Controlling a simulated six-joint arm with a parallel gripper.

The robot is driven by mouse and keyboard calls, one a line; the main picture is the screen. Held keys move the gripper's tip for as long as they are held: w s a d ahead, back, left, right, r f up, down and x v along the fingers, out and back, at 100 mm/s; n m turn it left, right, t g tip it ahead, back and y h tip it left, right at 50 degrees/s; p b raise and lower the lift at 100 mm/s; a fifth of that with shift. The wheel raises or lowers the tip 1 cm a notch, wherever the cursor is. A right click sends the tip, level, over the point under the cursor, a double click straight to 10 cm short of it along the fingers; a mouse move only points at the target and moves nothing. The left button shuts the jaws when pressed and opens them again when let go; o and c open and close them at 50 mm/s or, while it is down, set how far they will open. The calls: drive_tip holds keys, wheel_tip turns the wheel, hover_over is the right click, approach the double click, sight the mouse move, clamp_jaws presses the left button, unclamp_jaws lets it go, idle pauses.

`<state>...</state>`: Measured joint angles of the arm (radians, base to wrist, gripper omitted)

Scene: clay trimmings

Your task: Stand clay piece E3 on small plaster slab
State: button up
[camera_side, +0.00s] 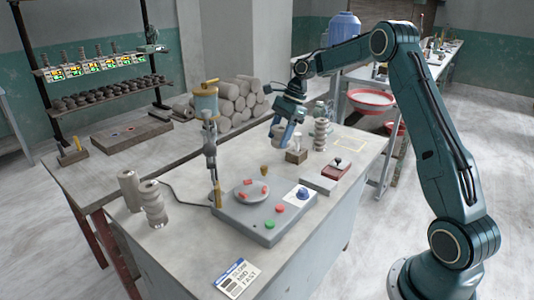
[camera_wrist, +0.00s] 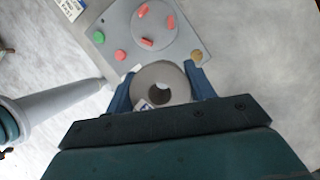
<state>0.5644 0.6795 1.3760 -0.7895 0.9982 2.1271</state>
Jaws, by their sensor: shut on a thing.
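My gripper (camera_side: 286,137) is shut on a grey clay piece (camera_wrist: 174,74) and holds it up over the bench. In the wrist view (camera_wrist: 159,78) the two blue fingers press on either side of the piece. It is round, with a dark hole through its middle, and a small pale label shows at its near edge; I cannot read it. In the side view the piece (camera_side: 277,131) is small and partly hidden by the fingers. A flat pale grey slab (camera_side: 317,185) lies on the bench right of the control box; I cannot tell whether it is the small plaster slab.
A grey control box (camera_side: 262,228) with a round plate and coloured buttons stands mid-bench. A post tool (camera_side: 210,150) rises behind it. A brown block (camera_side: 297,156) and a stacked clay column (camera_side: 321,134) stand near my gripper. Clay rolls (camera_side: 150,201) stand at the left.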

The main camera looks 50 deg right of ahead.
drive_tip(key=s+d+r+m+t, duration=0.1)
drive_tip(key=s+d+r+m, duration=0.25)
drive_tip(key=s+d, duration=0.65)
drive_tip(key=n, duration=0.1)
approach(312, 181)
drive_tip(key=shift+h, duration=0.4)
drive_tip(key=x, duration=0.5)
drive_tip(key=shift+a+f, duration=0.1)
drive_tip(key=shift+a, duration=0.2)
drive_tip(key=shift+f, duration=0.15)
drive_tip(key=o, duration=1.2)
drive_tip(key=shift+o, duration=0.2)
drive_tip(key=v, duration=1.2)
